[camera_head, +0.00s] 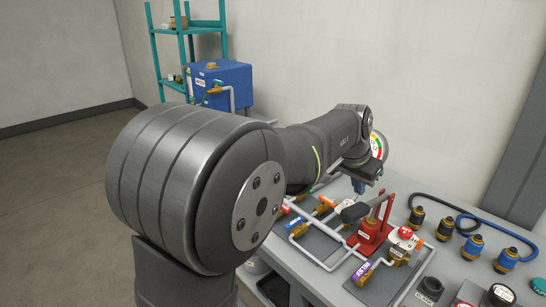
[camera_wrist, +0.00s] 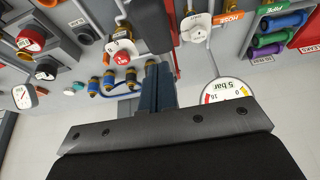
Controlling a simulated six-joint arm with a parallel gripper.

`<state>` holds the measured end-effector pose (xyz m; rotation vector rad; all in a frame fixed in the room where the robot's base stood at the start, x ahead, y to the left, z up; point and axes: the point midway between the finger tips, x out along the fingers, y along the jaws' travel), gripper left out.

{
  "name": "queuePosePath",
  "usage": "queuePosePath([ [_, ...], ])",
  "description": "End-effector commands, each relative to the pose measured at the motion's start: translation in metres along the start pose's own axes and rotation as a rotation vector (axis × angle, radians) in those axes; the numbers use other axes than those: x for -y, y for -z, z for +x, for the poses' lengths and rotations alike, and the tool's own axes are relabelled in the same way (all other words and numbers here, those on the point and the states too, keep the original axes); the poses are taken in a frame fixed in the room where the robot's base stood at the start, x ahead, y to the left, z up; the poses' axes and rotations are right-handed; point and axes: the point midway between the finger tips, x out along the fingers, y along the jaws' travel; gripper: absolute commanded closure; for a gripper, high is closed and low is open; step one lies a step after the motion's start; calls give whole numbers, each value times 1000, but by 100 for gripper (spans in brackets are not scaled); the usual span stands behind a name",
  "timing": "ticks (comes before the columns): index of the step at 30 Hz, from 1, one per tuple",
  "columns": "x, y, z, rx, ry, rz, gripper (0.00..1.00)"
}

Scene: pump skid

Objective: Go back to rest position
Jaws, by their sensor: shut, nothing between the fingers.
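My gripper (camera_head: 365,186) shows at the far end of my outstretched arm, above the pump skid table. In the wrist view its fingers (camera_wrist: 153,85) are together and hold nothing. Below them in the head view are a red stand with a grey lever (camera_head: 372,229) and several pipes. My own arm hides part of the skid and of the wall behind it.
A pressure gauge (camera_head: 377,146) stands close to my wrist and reads "5 bar" in the wrist view (camera_wrist: 228,92). Blue and black hoses with several couplings (camera_head: 473,246) lie at the right. A blue tank (camera_head: 222,84) and a teal shelf (camera_head: 181,45) stand at the back. Open floor (camera_head: 50,190) is at the left.

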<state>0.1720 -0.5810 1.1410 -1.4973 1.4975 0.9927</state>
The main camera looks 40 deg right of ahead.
Motion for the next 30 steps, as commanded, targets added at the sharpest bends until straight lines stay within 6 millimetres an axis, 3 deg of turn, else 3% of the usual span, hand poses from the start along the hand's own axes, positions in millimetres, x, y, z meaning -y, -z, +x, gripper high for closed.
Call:
queuePosePath([
  [9, 0, -14, 33, 1, 0, 1, 100],
  [19, 0, -15, 36, 0, 0, 0, 98],
  [30, 5, -16, 34, -1, 4, -31, 25],
])
